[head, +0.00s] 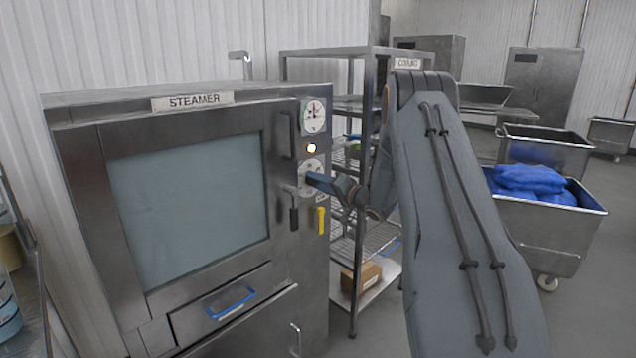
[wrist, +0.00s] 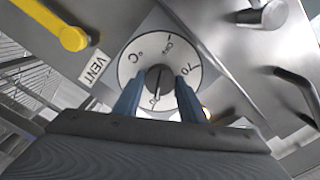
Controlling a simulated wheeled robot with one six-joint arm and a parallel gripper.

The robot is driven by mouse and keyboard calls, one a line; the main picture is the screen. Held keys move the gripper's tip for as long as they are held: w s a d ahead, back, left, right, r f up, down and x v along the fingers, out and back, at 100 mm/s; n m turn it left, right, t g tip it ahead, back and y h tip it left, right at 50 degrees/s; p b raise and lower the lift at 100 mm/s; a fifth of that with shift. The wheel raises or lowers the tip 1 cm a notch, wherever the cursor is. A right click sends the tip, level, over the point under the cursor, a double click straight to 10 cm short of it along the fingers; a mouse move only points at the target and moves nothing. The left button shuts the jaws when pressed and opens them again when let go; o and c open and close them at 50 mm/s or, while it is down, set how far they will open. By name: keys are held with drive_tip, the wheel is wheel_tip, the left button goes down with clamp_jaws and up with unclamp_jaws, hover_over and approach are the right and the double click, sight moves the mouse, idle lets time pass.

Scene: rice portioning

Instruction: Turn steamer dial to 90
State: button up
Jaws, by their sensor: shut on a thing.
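The steamer (head: 88,210) is a steel cabinet with a large window, at the left in the head view. Its round white temperature dial (head: 308,168) is on the right side of the front, partly behind my gripper (head: 316,181). In the wrist view the dial (wrist: 136,65) shows "°C" and "70", with other marks partly covered. Its dark center knob (wrist: 158,78) lies between the two blue fingertips of my gripper (wrist: 157,96), which is shut on it. I cannot read clearly which mark the knob points to.
A yellow vent lever (head: 321,220) sits below the dial, and a round gauge (head: 313,117) and lit lamp (head: 311,148) sit above it. The black door handle (head: 293,212) is close at the left. A wire rack (head: 352,215) stands just right of the steamer.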

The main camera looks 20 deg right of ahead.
drive_tip(key=shift+f, duration=0.1)
drive_tip(key=o, duration=1)
drive_tip(key=shift+b+v, duration=1.2)
drive_tip(key=shift+v, duration=2.75)
